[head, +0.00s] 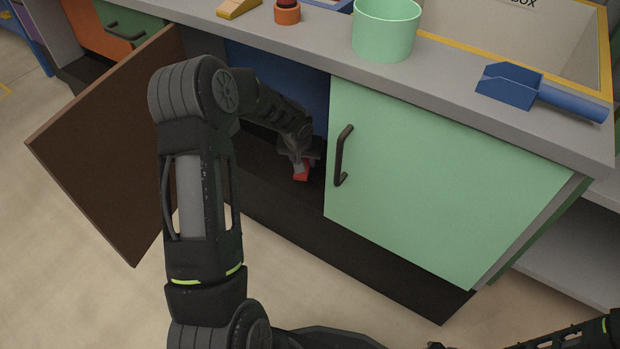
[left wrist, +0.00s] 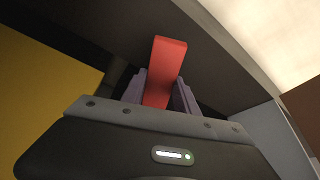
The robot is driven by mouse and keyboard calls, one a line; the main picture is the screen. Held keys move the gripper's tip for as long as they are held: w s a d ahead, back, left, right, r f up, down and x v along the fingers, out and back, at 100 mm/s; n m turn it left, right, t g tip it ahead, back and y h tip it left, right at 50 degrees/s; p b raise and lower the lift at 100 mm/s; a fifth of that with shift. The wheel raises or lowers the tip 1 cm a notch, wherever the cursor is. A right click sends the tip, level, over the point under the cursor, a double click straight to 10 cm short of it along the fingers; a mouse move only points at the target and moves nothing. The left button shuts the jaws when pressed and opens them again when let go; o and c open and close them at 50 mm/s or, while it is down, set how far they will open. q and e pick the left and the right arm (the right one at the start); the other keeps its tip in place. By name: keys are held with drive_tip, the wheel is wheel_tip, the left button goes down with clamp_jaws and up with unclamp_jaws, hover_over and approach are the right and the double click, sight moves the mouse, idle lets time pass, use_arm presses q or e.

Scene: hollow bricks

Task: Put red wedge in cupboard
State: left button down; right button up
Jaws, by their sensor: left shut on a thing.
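The red wedge (head: 301,172) is held in my left gripper (head: 299,158), inside the open left part of the cupboard. In the left wrist view the red wedge (left wrist: 164,72) stands between the two fingers of my left gripper (left wrist: 160,92), which are shut on it. In the head view it is small and low, near the dark cupboard floor; I cannot tell whether it touches. The cupboard has a brown door (head: 105,150) swung open at left and a green door (head: 430,180) shut at right. My right gripper does not show clearly; only part of the right arm is at the lower right.
The grey countertop (head: 450,90) above the opening carries a green cup (head: 386,28), a blue scoop (head: 540,90), an orange ring-like piece (head: 287,14) and a yellow wedge (head: 238,8). The open door and the shut door's edge bound the opening. The floor in front is clear.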

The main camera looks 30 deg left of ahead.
use_arm(q)
drive_tip(key=shift+f, duration=0.25)
drive_tip(key=shift+f+b, duration=1.05)
drive_tip(key=shift+f, duration=1.35)
drive_tip(key=shift+f, duration=0.15)
drive_tip(key=c, duration=1.4)
unclamp_jaws()
drive_tip(key=shift+f, duration=0.1)
drive_tip(key=o, duration=0.5)
